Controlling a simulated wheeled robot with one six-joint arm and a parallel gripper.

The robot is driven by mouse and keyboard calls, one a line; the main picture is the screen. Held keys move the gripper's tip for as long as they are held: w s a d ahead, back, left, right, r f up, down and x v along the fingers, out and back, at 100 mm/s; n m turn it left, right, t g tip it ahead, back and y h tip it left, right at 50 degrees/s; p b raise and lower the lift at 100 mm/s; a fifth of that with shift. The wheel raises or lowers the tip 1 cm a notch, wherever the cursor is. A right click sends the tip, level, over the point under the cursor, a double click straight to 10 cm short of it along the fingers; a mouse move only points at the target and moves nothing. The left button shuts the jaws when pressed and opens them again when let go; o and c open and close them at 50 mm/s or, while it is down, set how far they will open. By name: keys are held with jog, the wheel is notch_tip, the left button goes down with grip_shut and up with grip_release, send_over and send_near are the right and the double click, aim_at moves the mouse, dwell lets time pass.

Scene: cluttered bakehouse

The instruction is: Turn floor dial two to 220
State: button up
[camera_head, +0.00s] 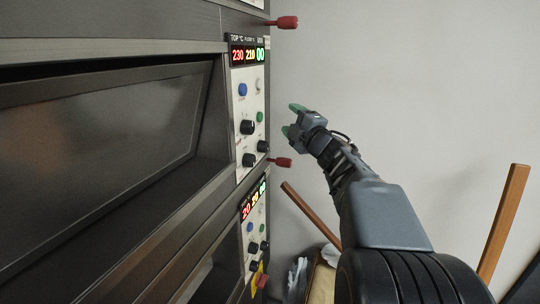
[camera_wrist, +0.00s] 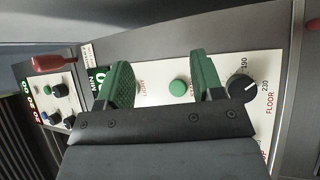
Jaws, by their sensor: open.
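In the head view, an upper oven control panel (camera_head: 248,95) shows lit digits that look like 230, 210 and 00. A black floor dial (camera_head: 262,146) sits at its lower right. My gripper (camera_head: 292,119) is open and empty, to the right of the panel. In the wrist view, my gripper's green fingers (camera_wrist: 165,70) are apart, with a green button (camera_wrist: 178,88) showing between them. A black dial (camera_wrist: 240,87) marked FLOOR, 190 and 230 shows beside the right finger. Its pointer seems to lie between those marks. Contact with the dial is not clear.
A lower panel (camera_head: 254,215) has its own dials and lit digits. Red handles (camera_head: 282,162) stick out beside the panels. The oven door (camera_head: 100,125) fills the left. A wooden pole (camera_head: 504,220) leans at right.

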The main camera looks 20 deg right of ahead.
jog(key=d+n+y, duration=0.1)
jog(key=n+y, duration=0.3)
jog(key=n, duration=0.1)
jog(key=n+g+y+b, duration=0.2)
jog(key=n+g+y, duration=0.65)
jog(key=n, duration=0.25)
send_near(267, 147)
jog(key=shift+g+h, duration=0.25)
jog(key=p+x, duration=0.1)
jog(key=x, duration=0.2)
jog(key=p+x, duration=0.1)
jog(key=x, duration=0.2)
jog(key=p+x, duration=0.1)
jog(key=x, duration=0.2)
jog(key=shift+a+r, duration=0.1)
jog(key=shift+r, duration=0.15)
jog(key=shift+c, duration=0.2)
jog(key=c, duration=0.9)
jog(key=m, duration=0.4)
jog(key=o, duration=0.9)
jog(key=shift+o, duration=0.2)
